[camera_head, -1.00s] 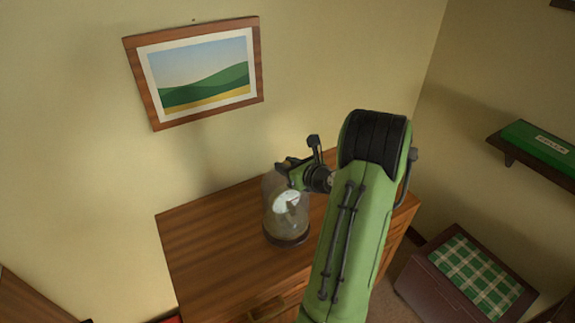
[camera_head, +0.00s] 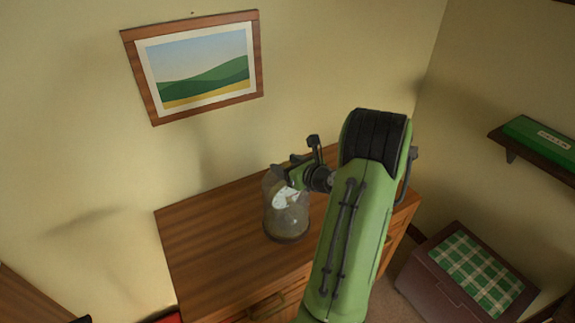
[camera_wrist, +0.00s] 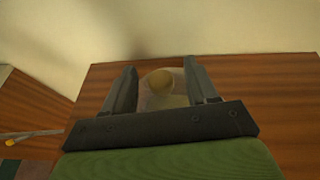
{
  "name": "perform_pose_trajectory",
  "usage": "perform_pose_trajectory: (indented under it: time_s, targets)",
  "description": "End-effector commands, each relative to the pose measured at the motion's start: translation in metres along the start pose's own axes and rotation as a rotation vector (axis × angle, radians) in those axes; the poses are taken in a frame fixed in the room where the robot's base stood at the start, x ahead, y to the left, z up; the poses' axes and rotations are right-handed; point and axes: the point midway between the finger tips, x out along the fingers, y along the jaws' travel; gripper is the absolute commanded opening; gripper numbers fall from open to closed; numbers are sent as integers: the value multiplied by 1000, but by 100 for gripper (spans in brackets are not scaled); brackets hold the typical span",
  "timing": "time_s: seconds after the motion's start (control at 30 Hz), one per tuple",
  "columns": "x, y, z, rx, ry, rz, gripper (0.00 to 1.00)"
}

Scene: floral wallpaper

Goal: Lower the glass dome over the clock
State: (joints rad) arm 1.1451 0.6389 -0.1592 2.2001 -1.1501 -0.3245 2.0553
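The clear glass dome (camera_head: 272,217) stands on the wooden cabinet top, around the clock, whose pale round face (camera_head: 284,198) shows through the glass. The dome looks upright and down at the dark base (camera_head: 287,239). My gripper (camera_head: 286,166) is at the dome's top, reaching in from the right. In the wrist view my gripper (camera_wrist: 160,72) has its two fingers apart, with the dome's round tan knob (camera_wrist: 159,81) between them. A gap shows on each side of the knob. The clock's lower part is blurred by the glass.
The cabinet top (camera_head: 205,245) is bare left of the dome. A framed landscape picture (camera_head: 196,67) hangs on the wall behind. To the right are a shelf with a green box (camera_head: 540,137) and a chest with a green checked top (camera_head: 475,270).

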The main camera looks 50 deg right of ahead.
Motion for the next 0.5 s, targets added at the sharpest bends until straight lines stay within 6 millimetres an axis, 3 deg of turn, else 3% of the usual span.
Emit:
perform_pose_trajectory:
  time_s: [0.27,0.5]
  targets:
    - [-7,-1,-1,3,3,-2,58]
    - [-66,-2,-1,4,2,-9,58]
